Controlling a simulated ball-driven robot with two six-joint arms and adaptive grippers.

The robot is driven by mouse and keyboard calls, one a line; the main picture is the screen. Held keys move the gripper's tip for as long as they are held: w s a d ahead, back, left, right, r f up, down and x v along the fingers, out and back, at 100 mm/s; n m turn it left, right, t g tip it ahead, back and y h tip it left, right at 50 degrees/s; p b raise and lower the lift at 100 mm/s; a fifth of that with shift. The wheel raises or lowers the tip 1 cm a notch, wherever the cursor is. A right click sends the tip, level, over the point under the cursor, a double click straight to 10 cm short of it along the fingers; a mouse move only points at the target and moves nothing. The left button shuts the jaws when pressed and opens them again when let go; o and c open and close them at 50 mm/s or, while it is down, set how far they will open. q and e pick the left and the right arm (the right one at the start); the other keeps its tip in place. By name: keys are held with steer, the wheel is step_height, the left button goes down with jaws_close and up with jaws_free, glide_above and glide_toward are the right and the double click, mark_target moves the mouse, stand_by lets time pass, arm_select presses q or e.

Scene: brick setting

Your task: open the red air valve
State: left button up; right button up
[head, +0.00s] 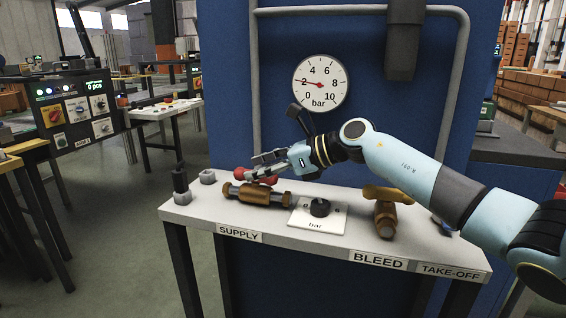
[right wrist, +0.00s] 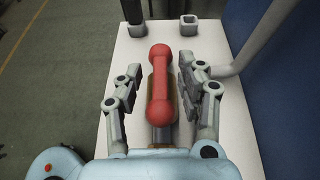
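The red valve handle (head: 241,174) is a bar with a ball at each end, above the brass SUPPLY valve body (head: 258,195) on the white bench. In the right wrist view the red handle (right wrist: 160,80) runs lengthwise, roughly in line with the brass body under it. My right gripper (head: 268,168) is over the valve. In the right wrist view its fingers (right wrist: 160,88) stand open on both sides of the handle, with a gap on the left and a narrower one on the right. My left gripper is in neither view.
The bar gauge (head: 319,82) on the blue panel has its needle near 2. A black knob (head: 320,207) sits on a white plate right of the valve. A brass BLEED valve (head: 386,212) stands farther right. A black post (head: 181,185) and a grey block (head: 208,177) are at the bench's left end.

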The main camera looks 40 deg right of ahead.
steer(key=v, duration=0.9)
steer(key=shift+s, duration=0.15)
steer(key=shift+d, duration=0.1)
